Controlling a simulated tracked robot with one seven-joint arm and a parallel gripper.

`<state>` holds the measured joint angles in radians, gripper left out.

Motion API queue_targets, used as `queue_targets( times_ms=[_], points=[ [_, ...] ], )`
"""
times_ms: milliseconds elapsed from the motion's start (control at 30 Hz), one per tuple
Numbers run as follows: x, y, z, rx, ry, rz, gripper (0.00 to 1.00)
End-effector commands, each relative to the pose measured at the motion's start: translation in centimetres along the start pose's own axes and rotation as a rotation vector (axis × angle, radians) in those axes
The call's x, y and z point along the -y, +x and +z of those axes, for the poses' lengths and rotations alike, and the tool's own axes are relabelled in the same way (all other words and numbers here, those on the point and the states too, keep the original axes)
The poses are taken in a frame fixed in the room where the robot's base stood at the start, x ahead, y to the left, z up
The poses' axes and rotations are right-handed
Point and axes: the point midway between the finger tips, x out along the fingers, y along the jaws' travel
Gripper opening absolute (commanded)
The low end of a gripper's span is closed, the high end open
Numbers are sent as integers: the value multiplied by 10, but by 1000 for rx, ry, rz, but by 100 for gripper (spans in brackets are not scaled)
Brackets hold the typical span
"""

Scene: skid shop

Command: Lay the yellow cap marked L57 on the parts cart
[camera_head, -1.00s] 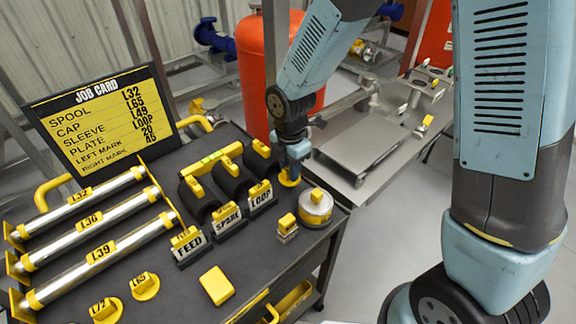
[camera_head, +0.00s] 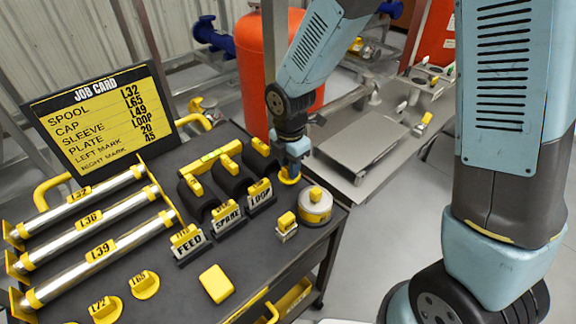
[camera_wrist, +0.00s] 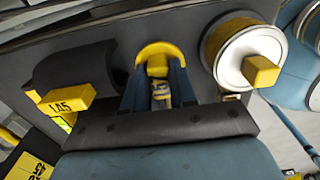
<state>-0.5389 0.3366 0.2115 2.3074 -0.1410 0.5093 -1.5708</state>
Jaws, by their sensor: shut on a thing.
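My gripper (camera_head: 290,169) is at the far right corner of the parts cart (camera_head: 262,268), next to the sleeves. It is shut on a yellow cap (camera_head: 290,177). In the wrist view the cap (camera_wrist: 155,52) shows as a rounded yellow piece between the fingers, over the dark cart top. Its mark cannot be read. I cannot tell whether it touches the cart top. Two other yellow caps, L72 (camera_head: 105,309) and L65 (camera_head: 144,285), lie at the cart's near left.
A white-topped round part (camera_head: 314,206) with a yellow block stands close to the gripper. Dark sleeves (camera_head: 229,177) stand on its other side, behind the FEED, SPARE and LOOP plates. A red tank (camera_head: 268,70) stands behind the cart. The near middle of the cart has free room.

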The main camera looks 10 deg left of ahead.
Motion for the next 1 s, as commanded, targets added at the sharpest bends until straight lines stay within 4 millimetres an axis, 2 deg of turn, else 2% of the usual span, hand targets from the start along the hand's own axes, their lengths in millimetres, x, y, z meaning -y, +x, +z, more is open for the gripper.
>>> queue_targets(
  times_ms=[400, 1000],
  points=[
    [0, 1, 0, 0, -1, 0, 0],
    [0, 14, 0, 1, -3, 0, 0]
  ],
)
